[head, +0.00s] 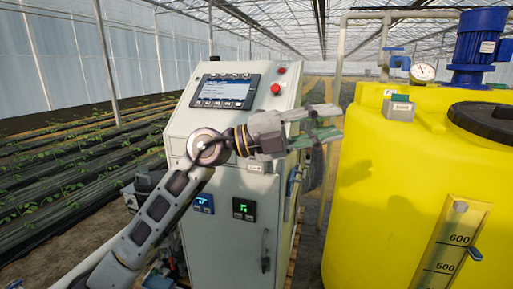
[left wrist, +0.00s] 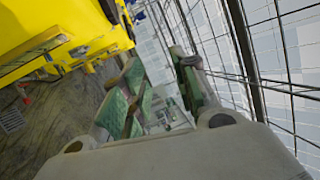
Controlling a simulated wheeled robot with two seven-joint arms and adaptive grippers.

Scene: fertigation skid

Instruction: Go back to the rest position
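My left gripper (head: 328,125) is raised in front of the grey control cabinet (head: 222,179), and its fingers point right toward the yellow tank (head: 392,190). Its two green-padded fingers stand apart with nothing between them. In the left wrist view the same open fingers (left wrist: 165,88) show, with a clear gap. My left arm comes in from the lower left and crosses in front of the cabinet. The gripper hides part of the cabinet's right side. My right gripper is in neither view.
The cabinet carries a screen (head: 226,91) and a red button (head: 275,88). On the tank sit a blue motor (head: 478,48), a black lid (head: 489,121) and a pressure gauge (head: 424,72). Plant rows (head: 75,165) lie at the left.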

